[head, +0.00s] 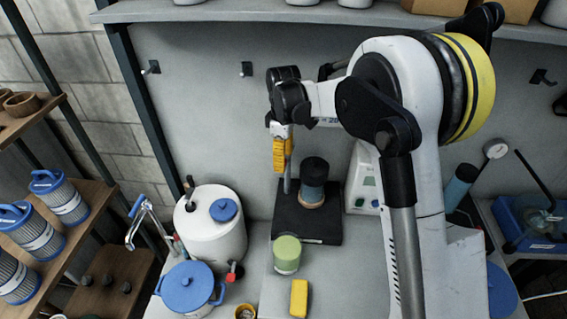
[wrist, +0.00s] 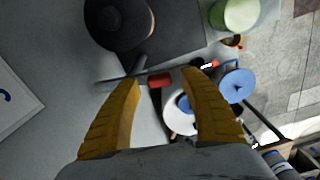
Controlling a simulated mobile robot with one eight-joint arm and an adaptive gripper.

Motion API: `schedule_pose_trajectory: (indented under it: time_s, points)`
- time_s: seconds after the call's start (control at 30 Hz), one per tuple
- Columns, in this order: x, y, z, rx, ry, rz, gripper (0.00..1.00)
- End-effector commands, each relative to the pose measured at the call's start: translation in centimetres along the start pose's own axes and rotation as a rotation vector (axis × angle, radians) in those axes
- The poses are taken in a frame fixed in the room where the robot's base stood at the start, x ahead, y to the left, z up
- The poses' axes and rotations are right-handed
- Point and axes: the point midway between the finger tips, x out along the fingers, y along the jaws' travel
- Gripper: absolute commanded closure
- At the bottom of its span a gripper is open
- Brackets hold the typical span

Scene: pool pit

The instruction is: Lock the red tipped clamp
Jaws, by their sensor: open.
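A red tip (wrist: 160,80) with a dark bar below it shows in the wrist view, between the two finger ends. I take it for the clamp's tip. Its contact with the fingers cannot be told, and I cannot pick it out in the head view. My gripper (wrist: 162,77) is open, with yellow fingers either side of the red tip. In the head view my gripper (head: 282,172) points down, just left of the dark cylinder on the black base (head: 300,229). A thin grey rod (wrist: 125,72) shows beside the left finger.
A white tank (head: 225,245) with a blue cap and a blue-lidded pot (head: 188,286) stand left. A green cup (head: 287,254) and a yellow block (head: 299,298) are in front of the base. A white device (head: 362,185) stands right of it. The grey wall is close behind.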

Motion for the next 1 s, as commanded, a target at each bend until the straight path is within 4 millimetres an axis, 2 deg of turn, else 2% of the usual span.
schedule_pose_trajectory:
  time_s: [0.13, 0.4, 0.43, 0.5, 0.6, 1.0]
  points:
    - [1.06, 0.01, 0.0, 0.0, 0.0, 0.0, 0.48]
    - [1.18, -0.01, 0.0, 0.0, 0.0, 0.0, 0.48]
    - [1.18, -0.01, 0.0, 0.0, 0.0, 0.0, 0.52]
    - [1.17, 0.0, 0.0, 0.0, 0.0, 0.0, 0.74]
    - [1.17, 0.0, 0.0, 0.0, 0.0, 0.0, 1.0]
    - [1.23, -0.02, -0.15, 0.029, 0.0, 0.0, 1.0]
